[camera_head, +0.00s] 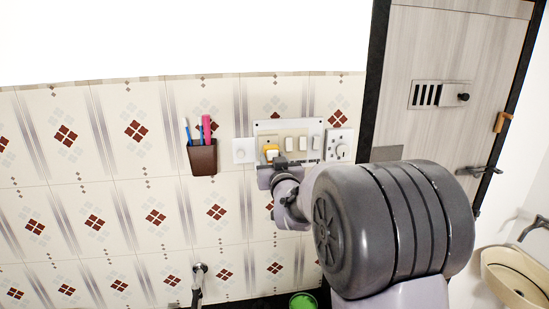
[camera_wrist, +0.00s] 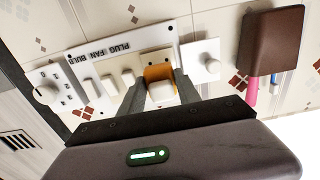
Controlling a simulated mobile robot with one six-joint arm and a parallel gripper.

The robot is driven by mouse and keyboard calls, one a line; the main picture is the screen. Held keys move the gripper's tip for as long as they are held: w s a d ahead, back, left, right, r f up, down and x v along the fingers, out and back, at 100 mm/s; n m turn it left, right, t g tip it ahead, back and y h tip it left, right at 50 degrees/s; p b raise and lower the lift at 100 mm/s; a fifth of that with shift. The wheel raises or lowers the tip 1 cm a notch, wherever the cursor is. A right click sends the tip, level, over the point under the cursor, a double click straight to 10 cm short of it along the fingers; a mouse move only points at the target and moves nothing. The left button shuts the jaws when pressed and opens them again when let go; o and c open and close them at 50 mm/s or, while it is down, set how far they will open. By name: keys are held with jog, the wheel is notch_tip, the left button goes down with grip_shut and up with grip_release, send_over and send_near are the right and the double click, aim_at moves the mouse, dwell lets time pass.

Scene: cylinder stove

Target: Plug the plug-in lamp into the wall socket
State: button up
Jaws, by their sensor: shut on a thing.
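The plug-in lamp (camera_wrist: 160,90), a small white and orange block, is between the two fingers of my gripper (camera_wrist: 160,98) in the wrist view. In the head view the lamp (camera_head: 271,151) shows yellow and white in front of the left part of the switch panel (camera_head: 291,129). My gripper (camera_head: 268,170) is shut on it from below. I cannot tell whether the lamp touches the panel or sits in the socket.
A brown cup (camera_head: 203,158) with toothbrushes hangs on the tiled wall to the left. A small white plate (camera_head: 243,150) is between it and the panel. A dial plate (camera_head: 339,146) is right of the panel. A door (camera_head: 440,60) stands further right. A green bucket (camera_head: 303,301) is below.

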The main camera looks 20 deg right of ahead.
aim_at(271, 155)
jog(key=shift+w+d+p, duration=0.2)
jog(key=shift+w+p, duration=0.45)
jog(key=shift+w, duration=0.45)
jog(key=shift+b, duration=0.35)
jog(key=shift+b, duration=1.7)
dwell(0.6)
jog(key=shift+w+d, duration=0.1)
jog(key=shift+w, duration=0.4)
dwell(0.4)
jog(key=o, duration=1.4)
jog(key=shift+c, duration=0.2)
jog(key=s+a+b, duration=0.3)
jog(key=s, duration=1.4)
jog(key=shift+a+b, duration=0.2)
jog(key=shift+b, duration=0.1)
